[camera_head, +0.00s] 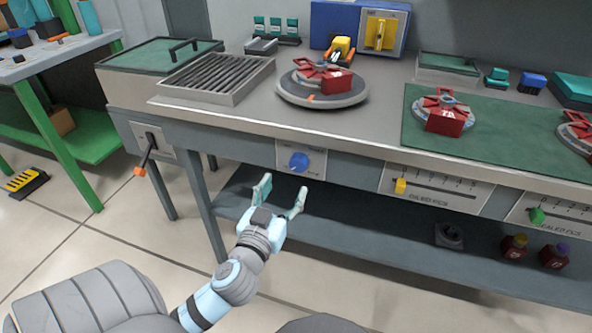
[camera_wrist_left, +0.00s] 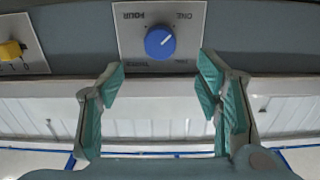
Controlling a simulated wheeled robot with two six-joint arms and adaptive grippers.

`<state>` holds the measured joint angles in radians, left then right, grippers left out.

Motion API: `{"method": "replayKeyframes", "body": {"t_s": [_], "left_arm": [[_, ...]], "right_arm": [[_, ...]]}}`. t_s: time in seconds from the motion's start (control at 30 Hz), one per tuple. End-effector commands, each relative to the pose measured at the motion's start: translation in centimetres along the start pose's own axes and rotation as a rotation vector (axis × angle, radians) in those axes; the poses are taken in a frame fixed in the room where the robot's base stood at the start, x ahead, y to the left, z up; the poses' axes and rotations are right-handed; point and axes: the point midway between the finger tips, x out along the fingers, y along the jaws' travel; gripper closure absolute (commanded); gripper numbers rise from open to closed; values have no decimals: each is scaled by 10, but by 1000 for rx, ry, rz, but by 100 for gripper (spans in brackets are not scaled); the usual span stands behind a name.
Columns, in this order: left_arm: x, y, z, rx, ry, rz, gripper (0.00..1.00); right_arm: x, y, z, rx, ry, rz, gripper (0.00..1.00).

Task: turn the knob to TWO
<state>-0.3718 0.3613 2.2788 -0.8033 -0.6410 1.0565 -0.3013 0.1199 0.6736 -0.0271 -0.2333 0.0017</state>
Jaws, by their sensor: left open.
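The blue knob (camera_head: 299,161) sits on a pale panel (camera_head: 316,162) on the front of the workbench. In the left wrist view the blue knob (camera_wrist_left: 160,41) is at the upper middle, its white mark pointing up and right toward a label that seems to read ONE upside down. Another upper label seems to read FOUR; the lower labels are too faint to read. My left gripper (camera_head: 282,196) is open and empty, below and in front of the knob, not touching it. In the left wrist view its fingers (camera_wrist_left: 162,78) are spread below the knob. My right gripper is not in view.
A yellow slider (camera_head: 400,186) and a green slider (camera_head: 537,215) sit on panels to the right. A lever with an orange tip (camera_head: 140,171) sticks out at the left. A lower shelf (camera_head: 350,228) runs under the bench behind my gripper.

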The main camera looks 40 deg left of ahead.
Motion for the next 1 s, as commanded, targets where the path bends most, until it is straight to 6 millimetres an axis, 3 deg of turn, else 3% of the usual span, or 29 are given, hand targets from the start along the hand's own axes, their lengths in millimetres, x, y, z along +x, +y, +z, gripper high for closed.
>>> {"method": "replayKeyframes", "body": {"t_s": [0.1,0.3,0.47,0.7,1.0], "left_arm": [[36,0,-2,-1,3,-1,41],[78,0,1,0,0,0,41],[89,0,1,0,-2,1,41],[90,0,1,0,-2,1,43],[89,0,1,0,-2,1,89]], "right_arm": [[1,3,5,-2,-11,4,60],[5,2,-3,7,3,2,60],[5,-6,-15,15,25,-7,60],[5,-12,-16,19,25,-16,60],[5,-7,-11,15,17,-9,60]]}}
